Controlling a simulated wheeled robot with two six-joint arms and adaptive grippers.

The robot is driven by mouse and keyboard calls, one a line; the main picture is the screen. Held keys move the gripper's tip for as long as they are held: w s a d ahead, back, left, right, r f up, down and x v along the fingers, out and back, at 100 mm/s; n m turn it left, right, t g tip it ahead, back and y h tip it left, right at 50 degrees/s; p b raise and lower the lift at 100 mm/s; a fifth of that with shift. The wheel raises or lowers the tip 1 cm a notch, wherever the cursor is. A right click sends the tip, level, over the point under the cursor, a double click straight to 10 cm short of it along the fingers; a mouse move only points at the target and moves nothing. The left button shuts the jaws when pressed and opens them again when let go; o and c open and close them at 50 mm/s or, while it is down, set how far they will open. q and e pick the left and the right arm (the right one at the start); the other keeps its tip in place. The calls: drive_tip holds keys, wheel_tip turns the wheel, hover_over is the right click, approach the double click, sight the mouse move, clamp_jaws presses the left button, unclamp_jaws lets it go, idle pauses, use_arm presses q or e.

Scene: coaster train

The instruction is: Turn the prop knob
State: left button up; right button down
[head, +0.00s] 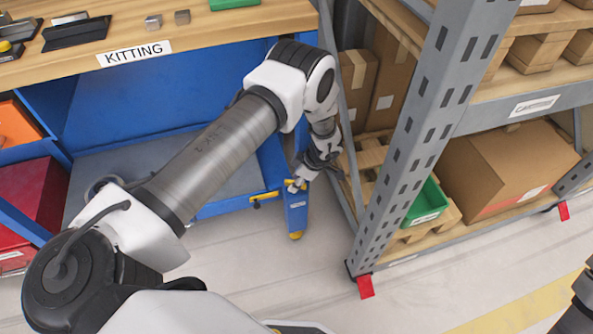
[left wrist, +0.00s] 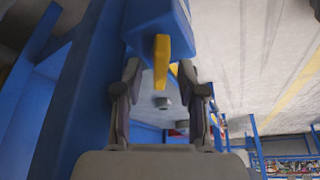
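A blue prop (head: 296,212) stands at the front corner of the blue workbench, with yellow parts at its top and foot. In the left wrist view a yellow, bar-shaped knob (left wrist: 161,62) sticks out of the blue body (left wrist: 150,25). My left gripper (head: 308,176) is at the upper end of the prop. In the left wrist view its two fingers (left wrist: 161,82) are spread on either side of the knob, with a visible gap on both sides. The head view does not clearly show the knob at the fingers. My right gripper's fingers are not seen.
The grey shelf rack's post (head: 408,140) stands close to the right of my left gripper. The wooden bench top (head: 210,32) with the KITTING label lies above left. A green bin (head: 427,203) sits on the rack's lower shelf. The floor (head: 330,260) in front is clear.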

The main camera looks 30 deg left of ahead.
use_arm(q)
drive_tip(key=v, duration=1.2)
